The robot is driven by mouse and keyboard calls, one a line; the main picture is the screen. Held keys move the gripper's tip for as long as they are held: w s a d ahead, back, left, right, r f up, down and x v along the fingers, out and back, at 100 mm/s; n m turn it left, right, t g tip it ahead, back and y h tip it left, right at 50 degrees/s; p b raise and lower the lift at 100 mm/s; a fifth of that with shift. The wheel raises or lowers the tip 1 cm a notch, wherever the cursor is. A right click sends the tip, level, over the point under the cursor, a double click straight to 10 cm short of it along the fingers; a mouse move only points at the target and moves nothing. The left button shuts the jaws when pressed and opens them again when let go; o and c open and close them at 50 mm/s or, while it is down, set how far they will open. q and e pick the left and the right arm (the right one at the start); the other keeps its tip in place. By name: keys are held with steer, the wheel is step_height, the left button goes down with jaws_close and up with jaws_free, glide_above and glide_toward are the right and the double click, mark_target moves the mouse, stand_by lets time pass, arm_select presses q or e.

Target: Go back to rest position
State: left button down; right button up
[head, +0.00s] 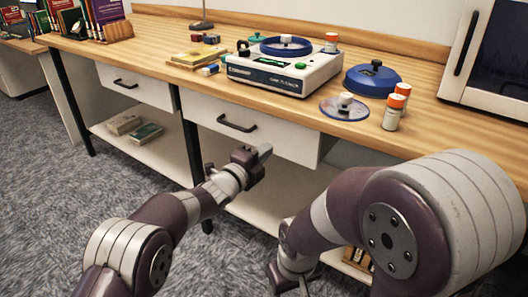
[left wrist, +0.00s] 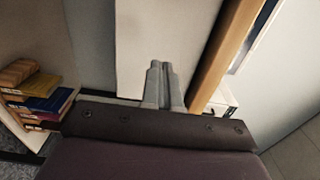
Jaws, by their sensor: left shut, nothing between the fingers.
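My left gripper (head: 262,153) is in front of the bench drawers in the head view, below the bench top and apart from it. In the left wrist view its two fingers (left wrist: 158,68) are together, with nothing between them. My right arm comes in from the right, folded downward in the head view. Its gripper cannot be made out there. The white sorter machine (head: 285,72) stands on the wooden bench top (head: 250,92), with a blue round part on top.
A blue lid (head: 372,78), a clear round lid (head: 344,108) and orange-capped bottles (head: 392,112) are at the bench's right. A drawer handle (head: 237,124) sticks out near my left gripper. Books (left wrist: 40,100) show in the left wrist view. The floor (head: 50,180) at left is clear.

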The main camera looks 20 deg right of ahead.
arm_select(q)
steer(key=p+v, duration=0.2)
steer(key=v, duration=0.6)
steer(key=s+a+f+n+g+y, duration=0.2)
steer(key=s+a+f+n+y, duration=0.1)
steer(key=a+f+n+y, duration=0.8)
steer(key=s+a+f+n+g+y, duration=0.3)
steer(key=s+a+n+g, duration=0.5)
steer(key=s+a+n, duration=1.05)
steer(key=s+a+r+p, duration=0.1)
steer(key=a+r+p, duration=0.1)
steer(key=r+p, duration=1.5)
steer(key=s+a+r+p, duration=0.2)
steer(key=a+r+p, duration=0.1)
steer(key=r+p, duration=1.4)
step_height(320, 180, up, 3)
steer(key=shift+a+r+m+t+y, duration=0.1)
steer(key=shift+a+m+t+y, duration=0.15)
steer(key=shift+m+t, duration=0.2)
steer(key=shift+s+d, duration=0.1)
steer(key=shift+s, duration=0.05)
